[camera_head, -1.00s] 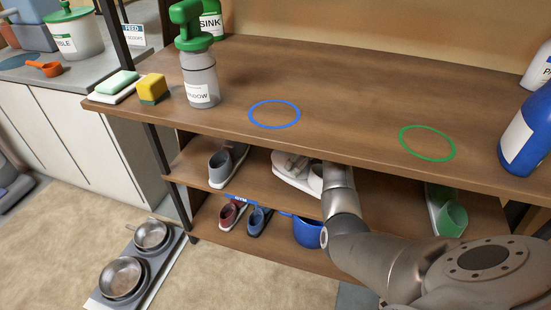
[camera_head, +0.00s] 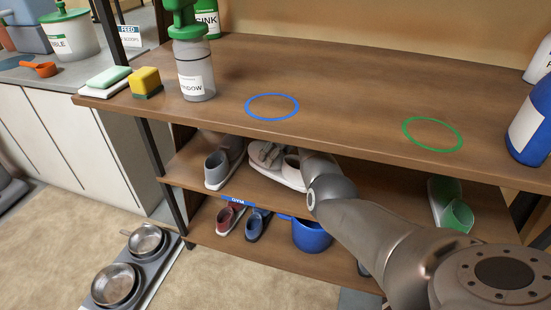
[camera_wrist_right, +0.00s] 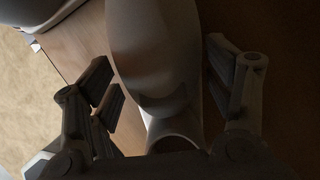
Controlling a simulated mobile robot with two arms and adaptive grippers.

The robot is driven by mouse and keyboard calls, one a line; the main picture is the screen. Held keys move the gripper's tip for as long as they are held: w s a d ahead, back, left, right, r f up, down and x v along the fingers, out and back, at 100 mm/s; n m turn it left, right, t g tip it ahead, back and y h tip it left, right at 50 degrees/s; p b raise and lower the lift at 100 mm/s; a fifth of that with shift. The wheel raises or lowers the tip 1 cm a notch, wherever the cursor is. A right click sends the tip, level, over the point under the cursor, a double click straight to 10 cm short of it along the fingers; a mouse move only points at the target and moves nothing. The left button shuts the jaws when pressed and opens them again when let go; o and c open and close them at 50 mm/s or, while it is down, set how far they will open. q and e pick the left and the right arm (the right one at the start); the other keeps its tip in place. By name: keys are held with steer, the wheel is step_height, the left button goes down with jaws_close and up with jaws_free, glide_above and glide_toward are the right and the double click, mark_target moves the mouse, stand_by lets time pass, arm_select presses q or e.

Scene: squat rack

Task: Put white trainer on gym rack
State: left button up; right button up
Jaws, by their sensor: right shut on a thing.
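The white trainer (camera_head: 291,174) is in the middle shelf's space, under the top board, just right of a grey shoe (camera_head: 222,167). My right gripper (camera_head: 266,153) reaches in from the right and is shut on the white trainer. In the right wrist view, the pale trainer (camera_wrist_right: 155,60) lies between my right gripper's fingers (camera_wrist_right: 165,85). I cannot tell whether its sole touches the shelf. A blue GYM label (camera_head: 237,201) is on the middle shelf's front edge. My left gripper is not in view.
The top board (camera_head: 345,95) overhangs close above my right arm. Red and blue shoes (camera_head: 243,221) and a blue pot (camera_head: 311,236) stand on the lower shelf. A green shoe (camera_head: 458,216) is at the right. A spray bottle (camera_head: 193,72) stands on top.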

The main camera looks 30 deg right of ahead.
steer(key=shift+f, duration=0.7)
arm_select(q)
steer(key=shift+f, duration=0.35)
arm_select(e)
steer(key=shift+r, duration=0.1)
steer(key=o, duration=1.2)
steer(key=shift+f, duration=0.2)
